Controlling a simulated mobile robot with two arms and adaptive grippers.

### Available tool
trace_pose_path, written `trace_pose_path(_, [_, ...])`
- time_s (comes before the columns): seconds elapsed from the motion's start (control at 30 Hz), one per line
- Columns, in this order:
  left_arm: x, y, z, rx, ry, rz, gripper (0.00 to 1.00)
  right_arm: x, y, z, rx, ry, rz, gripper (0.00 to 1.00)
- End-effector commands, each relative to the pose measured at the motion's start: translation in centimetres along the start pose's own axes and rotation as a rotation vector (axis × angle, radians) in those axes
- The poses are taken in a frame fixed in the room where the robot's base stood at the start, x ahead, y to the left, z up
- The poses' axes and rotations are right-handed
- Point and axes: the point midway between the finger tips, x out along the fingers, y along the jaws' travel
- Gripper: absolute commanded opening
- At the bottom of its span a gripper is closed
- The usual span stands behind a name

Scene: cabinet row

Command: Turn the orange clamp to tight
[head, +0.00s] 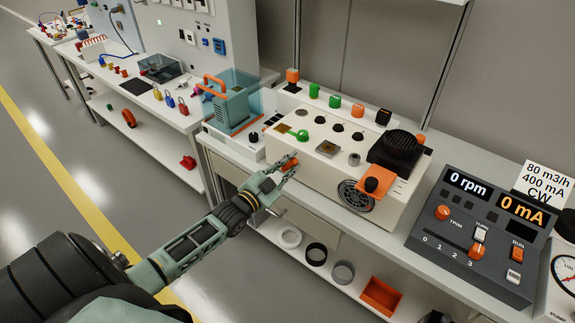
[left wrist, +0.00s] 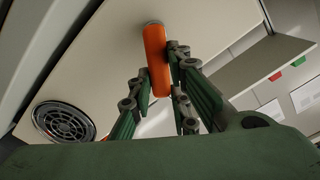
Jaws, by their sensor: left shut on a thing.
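The orange clamp (head: 291,163) is a short lever on the front face of the white machine housing (head: 330,185) in the head view. In the left wrist view the clamp (left wrist: 155,58) hangs lengthwise from a round metal pivot on the pale panel. My left gripper (head: 285,168) reaches in from the left and is shut on the clamp, with its green fingers on both sides of the lever (left wrist: 160,78). The fingers hide part of the clamp in the head view. My right gripper is not in view.
A round black fan grille (head: 356,196) is right of the clamp on the same face. An orange-and-black part (head: 376,184) juts out above it. A grey control panel (head: 480,230) stands at right. Rings (head: 316,254) and an orange bin (head: 380,296) sit on the shelf below.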

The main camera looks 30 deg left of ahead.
Motion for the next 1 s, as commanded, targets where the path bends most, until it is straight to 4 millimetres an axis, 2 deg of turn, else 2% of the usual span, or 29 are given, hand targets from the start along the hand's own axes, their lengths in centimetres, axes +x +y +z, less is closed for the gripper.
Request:
trace_pose_path(0.37, [0.0, 1.6, 0.3, 0.303, -0.002, 0.001, 0.00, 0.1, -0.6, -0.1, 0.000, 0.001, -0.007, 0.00])
trace_pose_path(0.7, [-0.1, 2.9, 1.1, 0.622, -0.002, 0.001, 0.00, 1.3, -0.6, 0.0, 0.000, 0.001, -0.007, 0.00])
trace_pose_path(1.0, [-0.1, 3.7, 1.8, 0.842, -0.002, 0.002, 0.00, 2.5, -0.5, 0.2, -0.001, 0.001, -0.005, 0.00])
